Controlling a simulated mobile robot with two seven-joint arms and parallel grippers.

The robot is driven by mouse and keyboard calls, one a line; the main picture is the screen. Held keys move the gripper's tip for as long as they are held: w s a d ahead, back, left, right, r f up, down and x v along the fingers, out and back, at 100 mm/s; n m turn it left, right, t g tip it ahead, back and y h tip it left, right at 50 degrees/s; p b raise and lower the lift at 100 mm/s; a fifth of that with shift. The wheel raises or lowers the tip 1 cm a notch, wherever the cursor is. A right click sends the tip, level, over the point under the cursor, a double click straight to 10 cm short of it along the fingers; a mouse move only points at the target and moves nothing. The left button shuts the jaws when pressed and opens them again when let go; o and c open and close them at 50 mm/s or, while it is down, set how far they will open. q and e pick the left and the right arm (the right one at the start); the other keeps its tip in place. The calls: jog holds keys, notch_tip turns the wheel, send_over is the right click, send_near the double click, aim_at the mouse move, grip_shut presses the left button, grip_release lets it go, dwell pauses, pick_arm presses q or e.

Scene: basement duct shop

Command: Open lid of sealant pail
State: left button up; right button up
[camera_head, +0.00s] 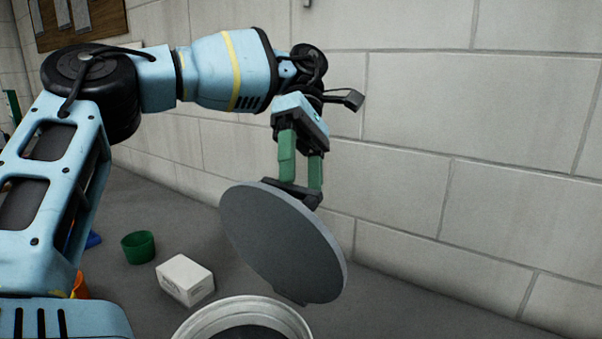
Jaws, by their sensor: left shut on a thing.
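The pail's lid (282,243) is a grey round disc, steeply tilted, above the sealant pail. The pail (187,326) shows its pale round rim and dark inside at the bottom edge of the view; its lower part is cut off. My left gripper (299,190) has green fingers and is shut on the upper edge of the lid, at a dark tab or handle there. The lid's lower edge hangs near the far right side of the pail rim; I cannot tell whether they touch. My right gripper is not in view.
A white box (186,279) and a green cup (138,247) stand on the grey floor left of the pail. Blue and orange items are partly hidden behind my left arm. A pale block wall (440,150) rises close behind the lid. Floor right of the pail is clear.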

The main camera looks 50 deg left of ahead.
pick_arm(q)
jog(key=shift+w+f, duration=0.15)
jog(key=shift+f, duration=0.4)
jog(key=shift+r, duration=0.2)
jog(key=shift+c, duration=0.6)
notch_tip(320, 180, up, 4)
jog(key=shift+f, duration=0.2)
jog(key=shift+c, duration=1.2)
jog(key=s+d+r+b, duration=0.2)
jog(key=s+d, duration=0.8)
jog(key=s, duration=0.2)
jog(key=shift+s, duration=0.35)
jog(key=shift+d, duration=0.1)
jog(key=shift+c, duration=0.4)
